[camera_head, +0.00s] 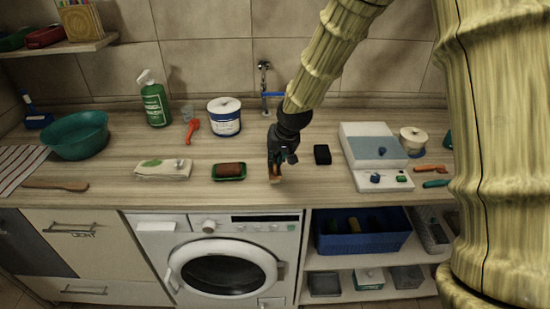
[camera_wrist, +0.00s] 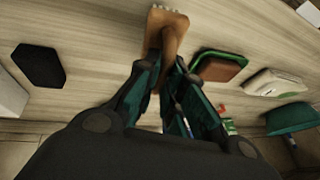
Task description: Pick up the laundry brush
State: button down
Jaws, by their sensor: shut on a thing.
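The laundry brush (camera_wrist: 168,33) is a brown wooden piece with pale bristles at its far end. In the head view only a small tan part of the brush (camera_head: 276,178) shows below my gripper (camera_head: 277,162), over the front of the wooden counter. In the wrist view my gripper (camera_wrist: 166,70) has its two fingers closed on the near part of the brush. The fingers hide that part. I cannot tell whether the brush touches the counter or is slightly above it.
A green dish with a brown block (camera_head: 229,170) lies just left of my gripper, and a black block (camera_head: 322,154) lies to its right. A white scale-like device (camera_head: 375,155) stands farther right. The counter's front edge (camera_head: 255,207) is close.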

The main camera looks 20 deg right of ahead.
jog(key=s+a+r+b, duration=0.1)
jog(key=s+a+b, duration=0.2)
jog(key=s, duration=0.8)
jog(key=shift+s+a, duration=0.15)
jog(key=shift+s, duration=0.2)
